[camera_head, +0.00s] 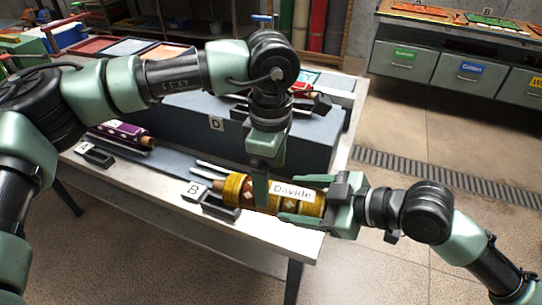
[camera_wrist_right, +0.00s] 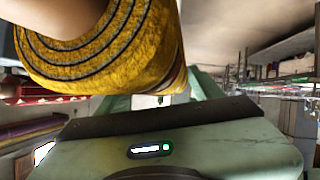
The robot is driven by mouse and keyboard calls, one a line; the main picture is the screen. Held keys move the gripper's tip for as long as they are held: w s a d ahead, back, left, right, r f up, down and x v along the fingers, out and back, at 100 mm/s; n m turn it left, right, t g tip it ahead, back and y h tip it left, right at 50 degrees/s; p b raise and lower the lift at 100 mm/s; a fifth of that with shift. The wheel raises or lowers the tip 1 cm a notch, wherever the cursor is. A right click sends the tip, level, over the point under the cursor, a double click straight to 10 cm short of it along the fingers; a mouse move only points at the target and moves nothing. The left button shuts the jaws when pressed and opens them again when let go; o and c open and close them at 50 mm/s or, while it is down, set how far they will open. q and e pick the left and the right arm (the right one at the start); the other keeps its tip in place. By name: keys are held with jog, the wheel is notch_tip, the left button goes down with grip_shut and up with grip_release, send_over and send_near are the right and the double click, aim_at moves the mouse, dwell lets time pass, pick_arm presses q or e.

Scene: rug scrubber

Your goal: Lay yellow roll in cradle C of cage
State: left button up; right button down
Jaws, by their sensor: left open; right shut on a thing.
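The yellow roll (camera_head: 237,188), patterned with a "Davide" tag, lies level above the front of the white bench at cradle B (camera_head: 222,208). Its spiral end fills the top of the right wrist view (camera_wrist_right: 95,45). My right gripper (camera_head: 305,204) is shut on the roll's right part. My left gripper (camera_head: 264,180) is open and points down at the roll's middle, with one finger in front of it. Whether the roll touches the cradle cannot be told. I can make out no letter C; my left arm hides part of the bench.
A purple roll (camera_head: 118,132) lies at the bench's left. A grey raised block (camera_head: 305,138) marked D stands behind the yellow roll, with a red roll (camera_head: 308,90) on top. Drawers (camera_head: 460,75) stand at the back right.

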aim_at(271, 184)
pick_arm(q)
notch_tip(271, 184, down, 6)
jog(key=shift+f, duration=0.1)
pick_arm(e)
jog(key=shift+r, duration=0.15)
pick_arm(q)
jog(key=shift+w, duration=0.1)
grip_shut()
pick_arm(e)
jog(key=shift+s, duration=0.1)
jog(key=shift+c, duration=2.2)
grip_release()
jog(key=shift+o, duration=1.3)
